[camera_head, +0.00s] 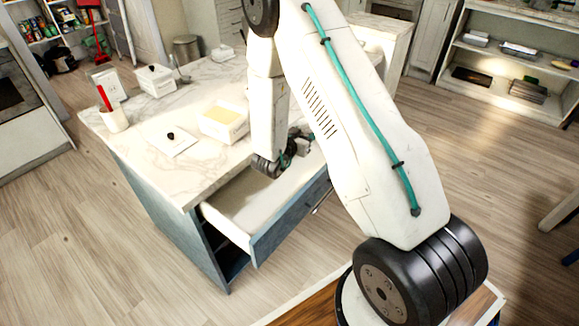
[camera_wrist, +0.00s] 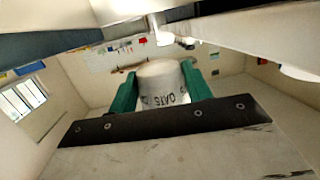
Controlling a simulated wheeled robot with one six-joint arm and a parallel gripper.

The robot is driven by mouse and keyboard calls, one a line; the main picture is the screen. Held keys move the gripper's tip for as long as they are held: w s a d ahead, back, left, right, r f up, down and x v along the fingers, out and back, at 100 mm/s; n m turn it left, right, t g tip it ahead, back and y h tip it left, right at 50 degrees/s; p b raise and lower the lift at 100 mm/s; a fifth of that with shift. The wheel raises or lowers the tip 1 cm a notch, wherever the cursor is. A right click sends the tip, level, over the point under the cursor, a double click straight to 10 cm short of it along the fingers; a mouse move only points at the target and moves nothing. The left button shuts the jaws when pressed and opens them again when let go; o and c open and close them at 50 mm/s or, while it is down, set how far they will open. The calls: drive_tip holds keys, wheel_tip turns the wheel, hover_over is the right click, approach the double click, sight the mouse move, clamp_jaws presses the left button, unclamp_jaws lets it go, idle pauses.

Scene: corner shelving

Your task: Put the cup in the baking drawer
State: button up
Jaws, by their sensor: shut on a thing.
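In the wrist view my gripper (camera_wrist: 160,70) has its green fingers on both sides of a white cup-like container (camera_wrist: 162,90) with dark lettering that reads like OATS upside down. The fingers are shut on it. In the head view an open drawer (camera_head: 237,207) with a white inside and a blue front sticks out of the kitchen island. My wrist is above the drawer's far part, near the counter edge. The gripper and cup are mostly hidden there by my arm, so I cannot tell how far above the drawer bottom the cup is.
On the marble island top (camera_head: 140,165) stand a white box with yellow contents (camera_head: 223,118), a square lid (camera_head: 172,142), a white holder with a red utensil (camera_head: 114,119) and other white containers. The near part of the drawer looks empty. Wooden floor is clear at left.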

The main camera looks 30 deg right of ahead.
wheel_tip(320, 180, down, 8)
drive_tip(key=shift+r, duration=0.1)
idle(0.4)
drive_tip(key=shift+f, duration=0.65)
drive_tip(key=o, duration=1)
drive_tip(key=shift+o, duration=0.2)
drive_tip(key=shift+r, duration=0.3)
drive_tip(key=v, duration=1.2)
drive_tip(key=shift+r, duration=0.3)
